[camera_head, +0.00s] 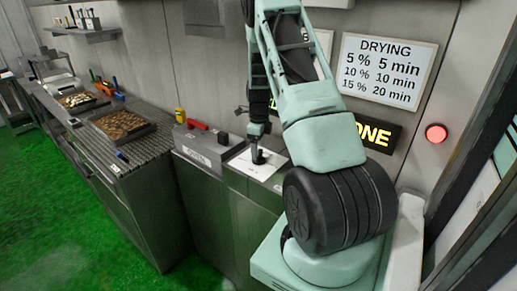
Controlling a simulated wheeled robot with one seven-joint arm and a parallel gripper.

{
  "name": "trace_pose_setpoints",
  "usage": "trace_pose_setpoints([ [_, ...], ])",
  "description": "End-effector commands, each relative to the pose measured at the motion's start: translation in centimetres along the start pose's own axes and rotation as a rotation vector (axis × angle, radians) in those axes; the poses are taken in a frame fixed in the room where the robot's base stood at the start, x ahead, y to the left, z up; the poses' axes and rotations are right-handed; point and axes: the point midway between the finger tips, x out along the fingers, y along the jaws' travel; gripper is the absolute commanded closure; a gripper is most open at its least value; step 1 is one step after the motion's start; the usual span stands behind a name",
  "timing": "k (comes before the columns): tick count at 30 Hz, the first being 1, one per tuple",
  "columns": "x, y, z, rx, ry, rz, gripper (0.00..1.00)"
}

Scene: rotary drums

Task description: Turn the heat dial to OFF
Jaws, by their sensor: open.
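A small black dial (260,158) stands on a white plate (255,171) on top of a grey cabinet. Its markings and pointer are too small to read from here. My gripper (255,149) points down just above the dial, with its fingertips at or very close to it. The fingers are open. I cannot tell whether they straddle the dial or touch it, because they overlap it in this view.
A grey box (196,146) with a red handle (197,124) stands left of the plate. A slatted bench (150,160) holds a tray of brown pieces (122,124). A drying sign (388,68) and a red light (436,133) are on the wall. Green floor (60,215) is free at left.

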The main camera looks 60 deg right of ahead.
Motion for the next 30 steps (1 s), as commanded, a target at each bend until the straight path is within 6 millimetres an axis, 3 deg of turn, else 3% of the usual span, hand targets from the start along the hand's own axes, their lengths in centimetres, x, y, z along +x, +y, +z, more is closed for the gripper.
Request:
trace_pose_setpoints([
  [7, 2.4, 0.0, 0.0, -0.001, 0.001, 0.001, 0.24],
  [17, 2.8, 0.0, 0.1, -0.002, 0.000, -0.001, 0.24],
  [22, 2.8, 0.0, 0.1, -0.002, 0.000, -0.001, 0.68],
  [30, 2.8, 0.0, 0.1, -0.014, 0.000, -0.001, 0.68],
])
